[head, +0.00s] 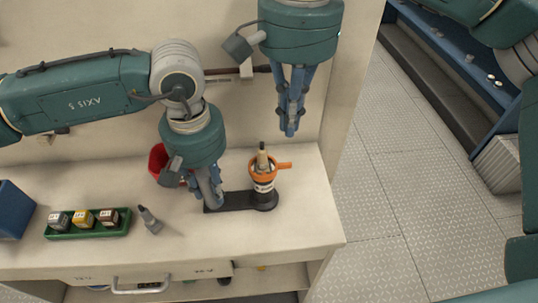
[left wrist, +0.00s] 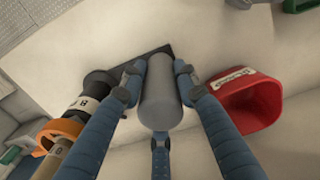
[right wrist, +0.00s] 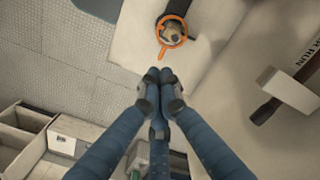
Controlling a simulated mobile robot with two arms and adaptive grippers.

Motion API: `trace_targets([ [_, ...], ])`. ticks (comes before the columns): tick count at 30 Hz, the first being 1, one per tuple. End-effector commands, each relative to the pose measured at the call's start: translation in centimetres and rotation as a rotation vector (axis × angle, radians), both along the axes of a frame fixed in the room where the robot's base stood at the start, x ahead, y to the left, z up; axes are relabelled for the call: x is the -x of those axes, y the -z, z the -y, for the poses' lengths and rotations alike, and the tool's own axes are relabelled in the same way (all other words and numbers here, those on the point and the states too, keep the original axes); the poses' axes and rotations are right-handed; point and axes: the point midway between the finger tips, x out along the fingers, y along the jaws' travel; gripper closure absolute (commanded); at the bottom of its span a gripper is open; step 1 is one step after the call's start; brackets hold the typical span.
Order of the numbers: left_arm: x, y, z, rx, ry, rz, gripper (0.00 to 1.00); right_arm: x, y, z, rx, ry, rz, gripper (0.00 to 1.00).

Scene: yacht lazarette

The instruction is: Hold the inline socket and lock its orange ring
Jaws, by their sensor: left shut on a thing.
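The inline socket (head: 264,185) stands upright at the right end of a flat black base (head: 235,199) on the bench. It is black with a white label. Its orange ring (head: 256,172) sits around the top, with a tab sticking out to the right, and a beige plug (head: 262,158) rises through it. The ring also shows in the right wrist view (right wrist: 171,42). My left gripper (head: 212,200) is shut on a grey cylinder (left wrist: 160,95) standing over the base's left end. My right gripper (head: 290,132) is shut and empty, above and slightly right of the socket.
A red bin (head: 156,158) stands behind my left gripper. A green tray (head: 104,232) of small labelled blocks and a loose grey plug (head: 150,220) lie to the left, with a blue box (head: 14,210) beyond. The bench front right is clear.

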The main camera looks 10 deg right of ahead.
Motion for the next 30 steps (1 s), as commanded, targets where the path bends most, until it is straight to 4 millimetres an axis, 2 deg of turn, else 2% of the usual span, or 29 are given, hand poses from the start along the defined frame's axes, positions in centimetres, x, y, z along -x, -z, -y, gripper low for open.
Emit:
trace_targets([
  [5,0.0,0.0,0.0,0.001,0.000,0.001,1.00,-0.3,0.8,0.5,-0.144,-0.067,-0.129,1.00],
  [8,0.0,-0.1,0.0,0.001,0.000,0.001,1.00,-0.7,1.4,1.3,-0.289,-0.126,-0.222,1.00],
  [14,0.0,-0.1,0.0,0.001,0.000,0.001,1.00,-1.9,3.0,4.9,-0.616,-0.219,-0.339,1.00],
  [17,0.0,0.0,0.0,0.001,0.000,0.001,1.00,-2.4,4.2,7.6,-0.781,-0.246,-0.352,1.00],
  [21,0.0,0.0,0.0,0.001,0.000,0.001,1.00,-3.1,6.0,11.0,-1.021,-0.306,-0.300,1.00],
  [23,0.0,0.0,0.0,0.001,0.000,0.001,1.00,-3.4,6.9,12.0,-1.129,-0.354,-0.244,1.00],
  [30,0.0,-0.1,0.0,0.001,0.000,0.001,1.00,-4.9,9.6,12.5,-1.442,-0.560,0.073,1.00],
])
